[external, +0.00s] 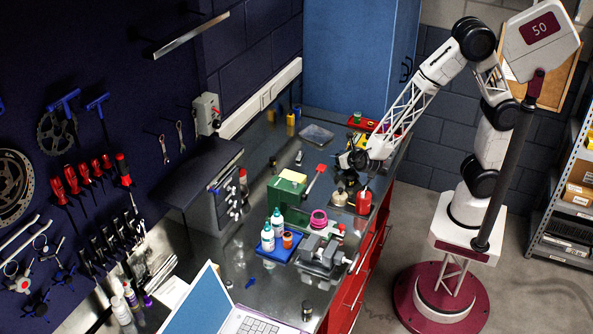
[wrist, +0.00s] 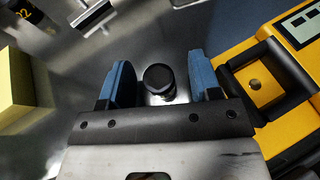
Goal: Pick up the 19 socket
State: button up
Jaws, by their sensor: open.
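My gripper (wrist: 160,82) has two blue-padded fingers, spread apart with a gap between them. A small dark cylinder with a round black top (wrist: 160,78) shows between the fingertips in the wrist view, apart from both pads. It may be the 19 socket, but I can read no number on it. In the external view my gripper (external: 352,160) is low over the far part of the bench, and what lies under it is hidden or too small to tell.
A yellow device with a screen (wrist: 275,85) is close to the right finger. A yellow block (wrist: 12,88) is at left. On the bench (external: 262,290) stand a red bottle (external: 363,201), a green box (external: 283,195), a blue tray with bottles (external: 279,253) and a vise (external: 322,258).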

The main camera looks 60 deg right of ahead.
jog(key=shift+c, duration=0.5)
jog(key=c, duration=0.9)
jog(key=shift+r, duration=0.2)
jog(key=shift+c, duration=0.2)
jog(key=shift+r, duration=1.4)
jog(key=shift+s+r, duration=0.2)
jog(key=shift+r, duration=0.05)
jog(key=s+d, duration=0.1)
jog(key=s, duration=0.4)
jog(key=s+d+r, duration=0.1)
jog(key=s+d, duration=0.1)
jog(key=s, duration=0.3)
jog(key=s+d, duration=0.1)
jog(key=s, duration=0.4)
jog(key=shift+d+r, duration=0.15)
jog(key=shift+d, duration=0.1)
